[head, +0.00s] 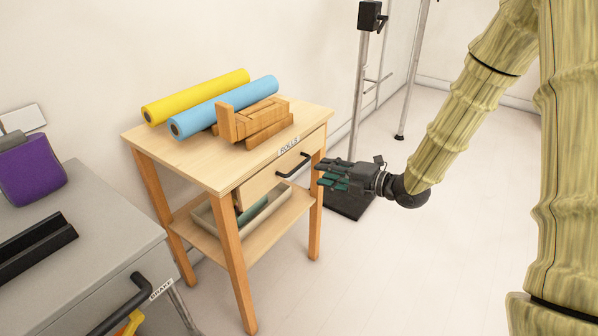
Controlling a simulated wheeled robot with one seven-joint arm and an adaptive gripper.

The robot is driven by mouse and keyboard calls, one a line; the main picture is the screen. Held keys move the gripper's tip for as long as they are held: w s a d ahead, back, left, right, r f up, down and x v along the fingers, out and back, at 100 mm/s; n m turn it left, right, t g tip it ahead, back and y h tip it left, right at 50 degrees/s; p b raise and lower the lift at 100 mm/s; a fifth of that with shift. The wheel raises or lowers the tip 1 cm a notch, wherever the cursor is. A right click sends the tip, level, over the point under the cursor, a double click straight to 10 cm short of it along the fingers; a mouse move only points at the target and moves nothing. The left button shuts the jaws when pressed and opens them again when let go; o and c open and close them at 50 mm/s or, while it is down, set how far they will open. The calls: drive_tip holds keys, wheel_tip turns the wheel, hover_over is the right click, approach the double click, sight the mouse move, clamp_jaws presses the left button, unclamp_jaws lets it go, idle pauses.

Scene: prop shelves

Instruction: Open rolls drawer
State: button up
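The drawer (262,184) labelled ROLLS sits under the top of a small wooden table (205,160), and a narrow gap at its right edge is hard to judge, so I cannot tell if it is fully closed. Its black bar handle (293,166) is on the front, toward the right. My gripper (322,174) is just right of the handle, its fingers pointing left toward it. The fingers look apart, with nothing between them. They appear separate from the handle, though the exact distance is unclear.
Yellow (196,96) and blue (223,106) rolls and a wooden block piece (252,120) lie on the table. A tray (262,218) sits on its lower shelf. A grey cabinet (75,230) with a BRAKE drawer stands at left. The floor in front is clear.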

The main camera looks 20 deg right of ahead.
sight(300, 167)
drive_tip(key=b+x, duration=0.1)
drive_tip(key=x, duration=0.9)
clamp_jaws()
